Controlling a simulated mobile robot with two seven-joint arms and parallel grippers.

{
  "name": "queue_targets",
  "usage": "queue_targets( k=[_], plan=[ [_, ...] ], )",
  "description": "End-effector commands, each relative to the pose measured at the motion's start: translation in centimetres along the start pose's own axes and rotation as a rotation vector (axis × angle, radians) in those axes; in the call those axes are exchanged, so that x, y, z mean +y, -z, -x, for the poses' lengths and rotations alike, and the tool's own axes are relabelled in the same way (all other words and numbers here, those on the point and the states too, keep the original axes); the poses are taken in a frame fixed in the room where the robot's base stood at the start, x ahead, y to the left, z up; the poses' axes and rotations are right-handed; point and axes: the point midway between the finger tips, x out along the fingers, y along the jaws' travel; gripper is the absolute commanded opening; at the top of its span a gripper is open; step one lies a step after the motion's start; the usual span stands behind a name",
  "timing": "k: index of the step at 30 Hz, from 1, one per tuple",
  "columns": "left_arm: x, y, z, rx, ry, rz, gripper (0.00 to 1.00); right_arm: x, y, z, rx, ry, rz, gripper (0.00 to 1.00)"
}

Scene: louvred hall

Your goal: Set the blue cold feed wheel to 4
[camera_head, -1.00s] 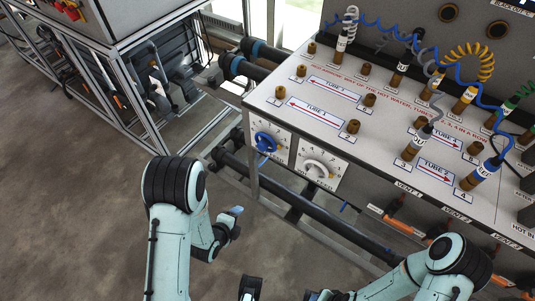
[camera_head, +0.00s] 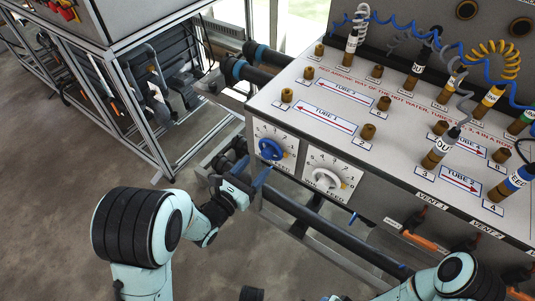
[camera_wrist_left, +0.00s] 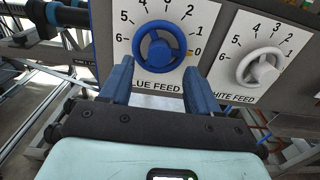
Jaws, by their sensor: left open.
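The blue feed wheel (camera_head: 270,148) is on a white dial plate on the front of the bench. In the left wrist view the blue wheel (camera_wrist_left: 158,45) has numbers around it, with 0 at its right and 6 at its left. A small yellow mark on its rim shows beside the 0. My left gripper (camera_head: 252,172) is open and empty, just in front of and below the wheel. In the left wrist view its two fingers (camera_wrist_left: 158,78) stand apart below the wheel, with no contact visible. My right arm shows at the bottom right; its gripper is barely in frame.
The white feed wheel (camera_head: 327,178) is close to the right of the blue one. The bench top (camera_head: 330,85) holds brass fittings and coiled hoses. Dark pipes (camera_head: 340,240) run below the dials. A metal frame (camera_head: 140,110) stands at left; open floor lies between.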

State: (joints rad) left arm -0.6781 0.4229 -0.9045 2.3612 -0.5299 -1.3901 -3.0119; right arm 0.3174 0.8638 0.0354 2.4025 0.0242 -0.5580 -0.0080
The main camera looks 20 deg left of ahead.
Motion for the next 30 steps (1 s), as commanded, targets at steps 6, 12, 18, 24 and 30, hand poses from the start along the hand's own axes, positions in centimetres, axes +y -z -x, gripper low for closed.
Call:
queue_targets(
  k=[6, 12, 18, 24, 30],
  plan=[
    [0.0, 0.3, -3.2, -0.002, 0.0, 0.001, 0.62, 0.6, 1.9, -1.6, 0.055, -0.004, -0.005, 0.43],
    [0.1, 0.1, -4.9, 0.002, -0.003, 0.002, 0.62, 0.9, 2.9, -2.2, 0.083, -0.008, -0.008, 0.43],
    [0.1, 0.1, -5.4, 0.002, -0.001, 0.001, 0.62, 0.9, 2.8, -2.2, 0.081, -0.007, -0.007, 0.43],
    [0.0, 0.1, -6.6, 0.0, -0.001, 0.0, 0.62, 0.9, 2.8, -2.4, 0.08, -0.008, -0.007, 0.43],
    [-0.2, 0.1, -6.9, 0.002, 0.0, 0.004, 0.62, 0.9, 2.7, -2.4, 0.08, -0.008, -0.007, 0.43]
  ],
)
